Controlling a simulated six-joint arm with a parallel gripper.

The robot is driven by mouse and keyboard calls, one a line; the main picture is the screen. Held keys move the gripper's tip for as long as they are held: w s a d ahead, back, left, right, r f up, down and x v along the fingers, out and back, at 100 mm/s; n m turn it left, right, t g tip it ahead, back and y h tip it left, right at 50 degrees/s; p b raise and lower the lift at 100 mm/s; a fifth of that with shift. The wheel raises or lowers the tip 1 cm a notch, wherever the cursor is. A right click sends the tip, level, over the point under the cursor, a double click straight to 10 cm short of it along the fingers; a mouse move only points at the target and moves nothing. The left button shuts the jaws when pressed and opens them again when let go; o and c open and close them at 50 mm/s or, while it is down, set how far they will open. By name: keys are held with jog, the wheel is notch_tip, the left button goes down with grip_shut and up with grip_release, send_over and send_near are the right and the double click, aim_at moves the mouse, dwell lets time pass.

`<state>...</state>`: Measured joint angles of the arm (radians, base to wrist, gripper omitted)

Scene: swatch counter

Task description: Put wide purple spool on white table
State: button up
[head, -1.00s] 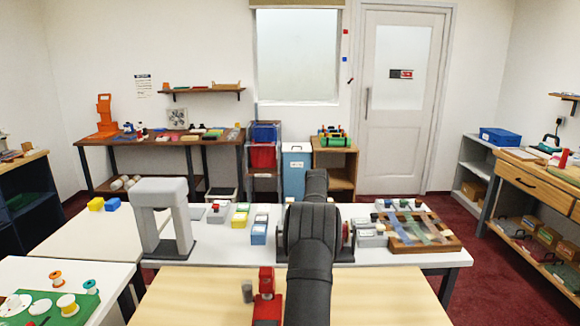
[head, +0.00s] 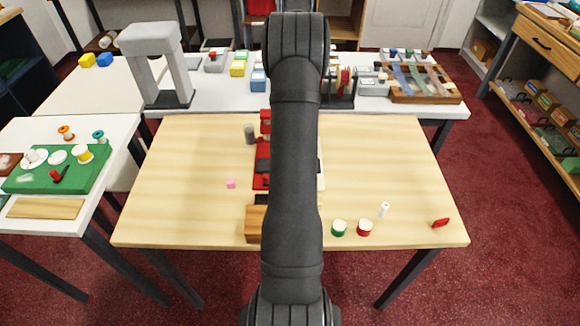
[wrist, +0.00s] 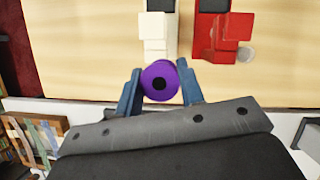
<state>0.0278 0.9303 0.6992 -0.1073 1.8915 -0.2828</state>
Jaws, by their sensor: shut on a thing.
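The wide purple spool (wrist: 159,81) is between the blue fingers of my gripper (wrist: 160,76) in the wrist view. My gripper is shut on it, and the spool's round end with a dark hole faces the camera. Both are hidden behind my arm in the head view. In the wrist view they appear above the far edge of the wooden table. A white table (head: 215,108) stands behind the wooden table (head: 190,200) in the head view. Its pale top also shows in the wrist view (wrist: 275,122).
A grey arch-shaped press (head: 150,38) and a wooden rack of swatches (head: 425,95) stand on the white table. A red device (wrist: 225,40) and a white device (wrist: 158,35) are on the wooden table. Green (head: 338,228) and red (head: 364,228) spools sit near its front.

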jog(key=s+a+n+t+h, duration=0.2)
jog(key=s+a+n, duration=0.2)
jog(key=s+n, duration=0.45)
jog(key=s+a+n+t+h, duration=0.15)
jog(key=s+a+n, duration=0.3)
jog(key=s, duration=0.65)
send_over(247, 175)
jog(key=f, duration=1.6)
jog(key=shift+a+f, duration=0.25)
jog(key=shift+a, duration=0.1)
jog(key=shift+w+a+f, duration=0.1)
jog(key=shift+a+f, duration=0.25)
jog(key=shift+a, duration=0.1)
jog(key=shift+f, duration=1.9)
jog(key=shift+f, duration=0.15)
jog(key=o, duration=1)
jog(key=shift+c, duration=0.2)
